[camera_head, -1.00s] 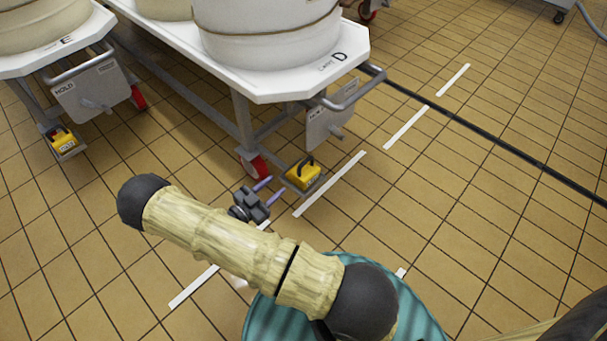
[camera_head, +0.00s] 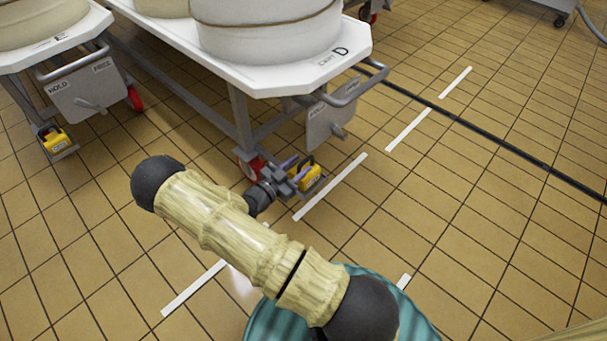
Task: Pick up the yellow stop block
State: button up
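A yellow stop block (camera_head: 309,182) with a dark handle sits low at the near end of cart D, beside a red-hubbed caster. My gripper (camera_head: 296,170) reaches it from the left. Its two purple-grey fingers are spread apart and overlap the block's left and upper part in the view. Whether they touch the block or its handle cannot be told. A second yellow stop block (camera_head: 55,141) sits in a holder under cart E at the far left, well away from my gripper.
Cart D (camera_head: 280,82) and cart E (camera_head: 75,55) carry large pale vats. A lever plate (camera_head: 330,122) and a push bar (camera_head: 355,88) hang just above the near block. A dark hose or cable (camera_head: 480,140) crosses the floor at right. Tiled floor in front is clear.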

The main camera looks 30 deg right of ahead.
jog(key=shift+w+d+f+b, duration=0.15)
jog(key=shift+d+b, duration=0.3)
jog(key=shift+b, duration=0.05)
jog(key=b+x, duration=0.3)
jog(key=x, duration=0.1)
jog(key=shift+d, duration=0.15)
grip_shut()
jog(key=shift+r, duration=0.25)
dwell(1.1)
